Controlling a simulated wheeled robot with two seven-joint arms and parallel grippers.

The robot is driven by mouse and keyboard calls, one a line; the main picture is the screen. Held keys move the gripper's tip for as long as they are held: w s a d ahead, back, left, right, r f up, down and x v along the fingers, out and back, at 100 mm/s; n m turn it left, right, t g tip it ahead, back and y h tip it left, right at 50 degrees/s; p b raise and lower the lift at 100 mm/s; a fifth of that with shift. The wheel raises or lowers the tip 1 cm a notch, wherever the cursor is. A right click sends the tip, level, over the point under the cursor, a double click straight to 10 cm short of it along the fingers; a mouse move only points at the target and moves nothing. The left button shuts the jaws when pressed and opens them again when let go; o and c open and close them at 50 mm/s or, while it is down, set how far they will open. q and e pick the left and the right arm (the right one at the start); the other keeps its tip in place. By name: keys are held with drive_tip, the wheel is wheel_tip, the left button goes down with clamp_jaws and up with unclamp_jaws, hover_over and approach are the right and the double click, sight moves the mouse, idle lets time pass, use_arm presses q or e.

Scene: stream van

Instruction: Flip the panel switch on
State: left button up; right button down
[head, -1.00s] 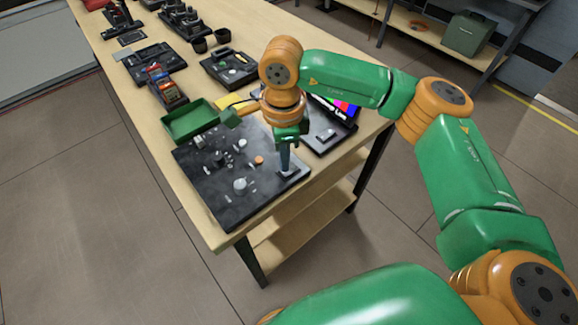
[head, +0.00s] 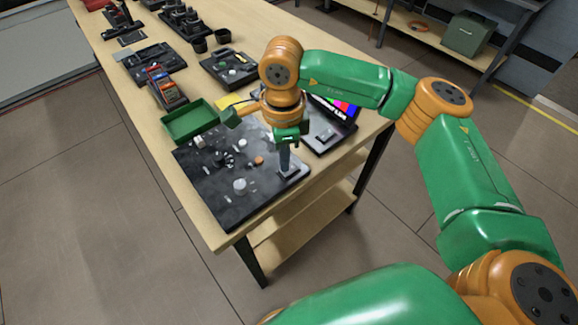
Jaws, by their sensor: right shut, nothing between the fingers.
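A dark panel (head: 218,205) with several small knobs and fittings lies flat on the near end of the wooden table. My right gripper (head: 286,172) points down over the panel's right corner, shut and empty. Its fingertips are at a small grey block (head: 294,168) on the panel, which looks like the switch. The fingers partly cover this block, so I cannot tell its position or whether they touch it. A white round knob (head: 240,185) and an orange knob (head: 259,160) stand to the left of the fingers. My left gripper is not in view.
A green tray (head: 190,122) stands just behind the panel. A device with a colour-bar screen (head: 345,108) sits right of my gripper. Behind are a rack of coloured items (head: 166,88) and a dark tray (head: 229,68). The table's front edge is close to the panel.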

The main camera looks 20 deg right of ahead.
drive_tip(key=shift+f+b, duration=0.9)
drive_tip(key=shift+f, duration=0.05)
idle(0.6)
wheel_tip(320, 180, up, 7)
drive_tip(key=p, duration=0.5)
drive_tip(key=shift+r, duration=0.15)
idle(0.3)
